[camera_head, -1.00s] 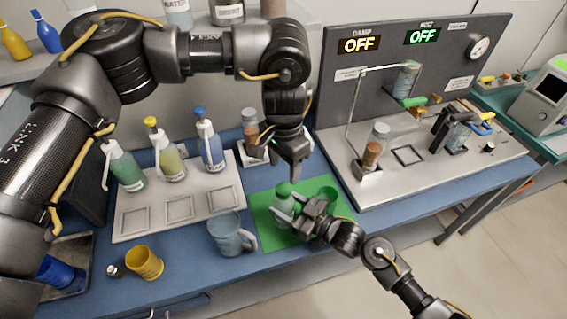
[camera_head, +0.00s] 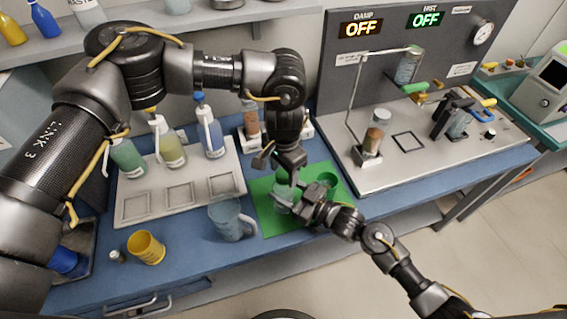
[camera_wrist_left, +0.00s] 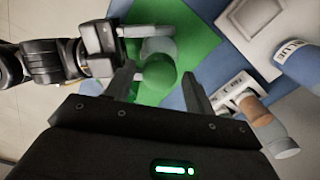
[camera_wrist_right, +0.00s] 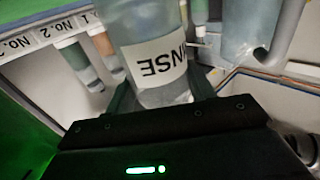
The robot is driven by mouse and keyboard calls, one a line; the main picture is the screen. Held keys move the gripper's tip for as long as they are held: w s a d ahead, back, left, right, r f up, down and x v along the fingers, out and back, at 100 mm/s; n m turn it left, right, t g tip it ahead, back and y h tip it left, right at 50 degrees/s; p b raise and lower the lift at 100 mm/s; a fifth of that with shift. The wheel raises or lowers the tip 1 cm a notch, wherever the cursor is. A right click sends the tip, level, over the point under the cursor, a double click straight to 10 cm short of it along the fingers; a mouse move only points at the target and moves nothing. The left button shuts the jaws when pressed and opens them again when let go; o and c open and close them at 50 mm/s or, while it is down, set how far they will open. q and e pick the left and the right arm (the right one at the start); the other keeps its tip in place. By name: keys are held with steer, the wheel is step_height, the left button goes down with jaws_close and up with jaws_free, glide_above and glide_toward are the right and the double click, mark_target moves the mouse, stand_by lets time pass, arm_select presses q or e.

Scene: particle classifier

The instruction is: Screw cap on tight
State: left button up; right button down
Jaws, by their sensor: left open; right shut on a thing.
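A clear bottle (camera_head: 282,208) with a green cap stands on the green mat (camera_head: 268,225). The cap (camera_wrist_left: 158,72) shows in the left wrist view, on top of the bottle. How tightly it sits cannot be told. My right gripper (camera_head: 300,207) is shut on the bottle from the side; its label, ending in "NSE", shows in the right wrist view on the bottle (camera_wrist_right: 155,60). My left gripper (camera_head: 284,180) points down just above the bottle. It is open, with its fingers on either side of the cap. The gripper hides much of the cap in the head view.
A clear pitcher (camera_head: 227,218) and a yellow cup (camera_head: 147,248) stand to the left. A white tray (camera_head: 178,212) with spray bottles lies behind them. An apparatus panel (camera_head: 385,90) rises at the right.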

arm_select(q)
steer(key=c, duration=1)
steer(key=m, duration=1.5)
steer(key=shift+f, duration=0.1)
steer(key=m, duration=0.7)
steer(key=shift+m, duration=0.3)
steer(key=m, duration=0.8)
steer(key=o, duration=1.1)
